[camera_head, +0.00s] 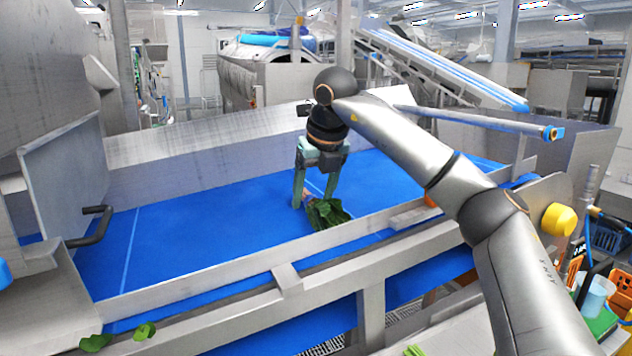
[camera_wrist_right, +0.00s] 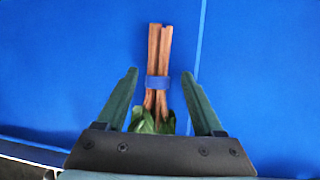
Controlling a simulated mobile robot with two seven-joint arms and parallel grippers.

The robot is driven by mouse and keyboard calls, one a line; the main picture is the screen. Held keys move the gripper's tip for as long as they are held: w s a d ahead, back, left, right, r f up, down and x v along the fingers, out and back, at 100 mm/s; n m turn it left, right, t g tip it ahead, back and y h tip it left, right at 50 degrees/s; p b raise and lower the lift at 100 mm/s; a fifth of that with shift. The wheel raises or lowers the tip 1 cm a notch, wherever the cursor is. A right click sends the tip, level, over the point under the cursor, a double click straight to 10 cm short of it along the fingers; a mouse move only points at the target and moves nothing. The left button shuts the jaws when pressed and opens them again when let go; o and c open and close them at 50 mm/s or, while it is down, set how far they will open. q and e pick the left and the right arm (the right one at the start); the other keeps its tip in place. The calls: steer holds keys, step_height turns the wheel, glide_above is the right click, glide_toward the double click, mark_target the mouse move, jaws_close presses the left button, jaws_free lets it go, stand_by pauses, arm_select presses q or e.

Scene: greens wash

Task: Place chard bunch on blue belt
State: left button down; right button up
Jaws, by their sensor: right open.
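The chard bunch (camera_head: 327,213) lies on the blue belt (camera_head: 210,220), close to the belt's near metal side rail. Its dark green leaves show in the head view. In the right wrist view its reddish-brown stems (camera_wrist_right: 159,60) with a blue band lie flat on the belt, and some leaves show between the fingers. My right gripper (camera_head: 316,203) is above the bunch with its fingers pointing down. The fingers (camera_wrist_right: 162,100) are open, one on each side of the stems, and apart from them. My left gripper is not in view.
A metal side rail (camera_head: 240,263) runs along the belt's near edge, and a sloped metal wall (camera_head: 200,150) along its far edge. Loose green leaves (camera_head: 145,331) lie at the lower left. A yellow knob (camera_head: 559,220) and orange crates are at the right. The belt's left part is clear.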

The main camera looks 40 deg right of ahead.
steer(key=v, duration=1.2)
